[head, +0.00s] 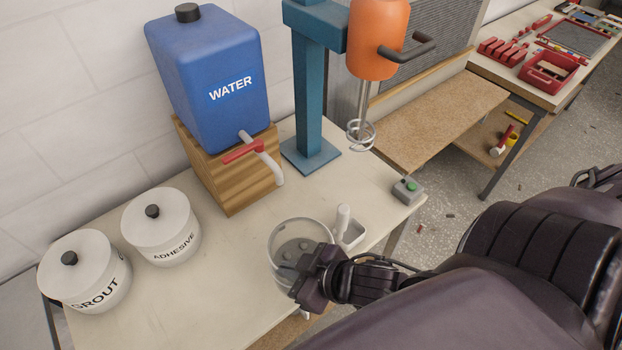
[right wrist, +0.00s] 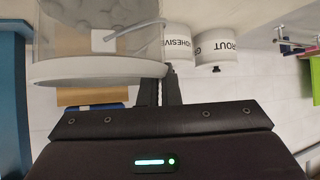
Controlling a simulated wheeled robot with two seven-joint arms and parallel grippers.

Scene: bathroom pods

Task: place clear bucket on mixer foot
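The clear bucket (head: 287,240) is a round see-through tub with grey lumps showing in it, at the near edge of the table. In the right wrist view the bucket (right wrist: 90,30) fills the upper left, with its pale rim (right wrist: 95,70) nearest me. My right gripper (head: 305,278) is at its near right side. In the right wrist view its fingers (right wrist: 163,90) are close together at the rim's end and look shut on it. The mixer foot (head: 310,155) is a bare teal plate under the teal column, below the orange mixer (head: 378,38) and its whisk (head: 360,132). My left gripper is not in view.
A blue water tank (head: 215,90) with a red-handled tap (head: 245,151) stands on a wooden block left of the foot. Adhesive (head: 162,228) and grout (head: 85,270) pots stand at left. A white scoop (head: 350,232) and green-button box (head: 406,190) lie right.

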